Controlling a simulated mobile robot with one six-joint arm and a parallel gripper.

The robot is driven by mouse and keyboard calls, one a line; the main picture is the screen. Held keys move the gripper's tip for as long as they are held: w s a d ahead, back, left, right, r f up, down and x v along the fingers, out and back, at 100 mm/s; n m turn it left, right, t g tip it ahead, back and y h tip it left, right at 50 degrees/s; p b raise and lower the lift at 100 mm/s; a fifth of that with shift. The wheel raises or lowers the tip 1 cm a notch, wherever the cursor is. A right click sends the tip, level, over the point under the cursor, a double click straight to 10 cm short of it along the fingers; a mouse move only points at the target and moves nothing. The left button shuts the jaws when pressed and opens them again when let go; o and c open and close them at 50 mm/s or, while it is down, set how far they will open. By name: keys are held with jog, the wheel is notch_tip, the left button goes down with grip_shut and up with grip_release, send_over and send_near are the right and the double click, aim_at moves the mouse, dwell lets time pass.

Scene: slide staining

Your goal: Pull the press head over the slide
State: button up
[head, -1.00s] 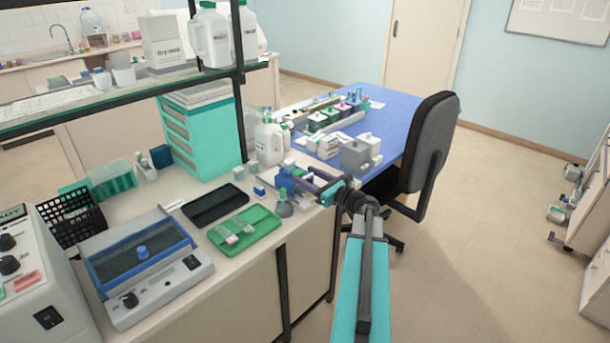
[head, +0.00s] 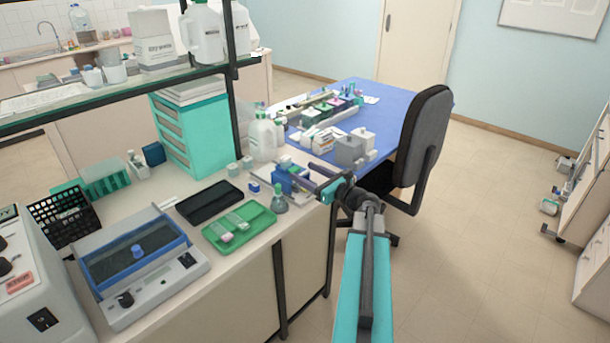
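A small blue and grey device (head: 289,184), which looks like the press, stands near the right end of the bench. My gripper (head: 312,184) is at its right side, reaching in from the right. The fingers are small and dark and overlap the device, so I cannot tell whether they are open, shut or touching it. The press head and a slide under it cannot be made out. A green tray (head: 263,228) with pale, white-ended slides (head: 234,221) lies to the left, near the bench's front edge.
A small bottle (head: 280,201) stands between tray and device. A black tray (head: 209,202), a blue-lidded machine (head: 142,261) and a teal drawer unit (head: 193,132) are further left. White jugs (head: 262,136) stand behind. A chair (head: 423,141) stands by the blue table (head: 373,101) beyond.

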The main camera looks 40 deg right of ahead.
jog(key=shift+a, duration=0.1)
jog(key=shift+s, duration=0.7)
jog(key=s+d+b, duration=0.1)
jog(key=s+b, duration=0.2)
jog(key=s, duration=0.9)
jog(key=shift+s+d, duration=0.15)
jog(key=shift+s, duration=0.05)
